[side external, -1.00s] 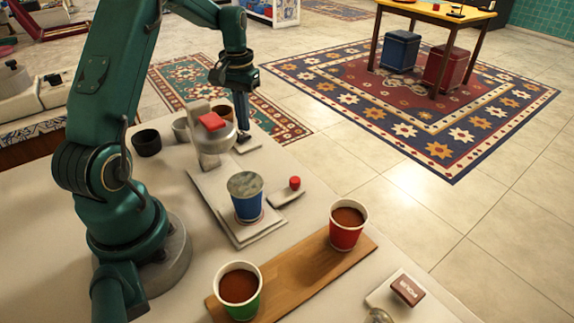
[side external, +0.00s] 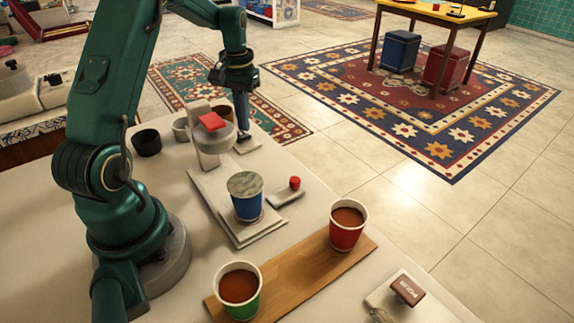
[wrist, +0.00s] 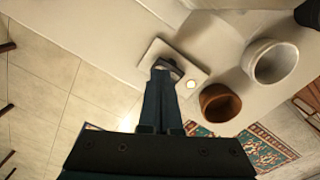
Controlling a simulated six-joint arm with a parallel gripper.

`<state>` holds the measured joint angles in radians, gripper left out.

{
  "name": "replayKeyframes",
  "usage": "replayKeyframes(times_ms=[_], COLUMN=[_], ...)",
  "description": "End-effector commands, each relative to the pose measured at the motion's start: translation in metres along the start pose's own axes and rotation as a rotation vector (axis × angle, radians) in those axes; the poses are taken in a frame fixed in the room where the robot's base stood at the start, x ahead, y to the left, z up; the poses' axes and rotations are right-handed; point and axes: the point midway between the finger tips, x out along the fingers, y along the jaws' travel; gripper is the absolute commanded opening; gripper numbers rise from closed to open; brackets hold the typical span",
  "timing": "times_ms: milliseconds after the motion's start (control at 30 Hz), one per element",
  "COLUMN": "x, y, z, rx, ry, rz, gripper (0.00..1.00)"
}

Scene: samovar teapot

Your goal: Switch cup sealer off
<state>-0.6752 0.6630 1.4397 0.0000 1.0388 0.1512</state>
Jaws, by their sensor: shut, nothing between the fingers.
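The cup sealer (side external: 212,146) is a pale machine with a red block on top, standing on the white table. A blue cup (side external: 247,205) with a grey, marbled top stands on its flat base. Beyond the sealer is a small pale switch plate (side external: 248,146). In the wrist view the switch plate (wrist: 159,53) carries a dark lever or rocker and a small bright round light (wrist: 191,84). My gripper (side external: 242,125) is shut and empty, pointing down at the plate. Its fingertips (wrist: 166,74) overlap the dark switch part; whether they touch it I cannot tell.
A red cup (side external: 347,228) and a green cup (side external: 240,287) stand on a wooden board. A small piece with a red knob (side external: 295,183) lies beside the sealer base. Bowls (side external: 147,143) stand behind the sealer. The table edge lies close beyond the switch plate.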

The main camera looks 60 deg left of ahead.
Motion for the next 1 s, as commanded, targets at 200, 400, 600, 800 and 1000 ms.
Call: replayKeyframes(times_ms=[200, 400, 600, 800, 1000], x=[0.0, 0.001, 0.0039, 0.0068, 0.0099], y=[0.0, 0.0, 0.0, 0.0, 0.0], z=[0.0, 0.0, -0.0001, 0.0, -0.0001], rx=[0.0, 0.0, 0.0, 0.0, 0.0], ry=[0.0, 0.0, 0.0, -0.001, -0.001], rz=[0.0, 0.0, 0.0, 0.0, 0.0], gripper=[0.0, 0.0, 0.0, 0.0, 0.0])
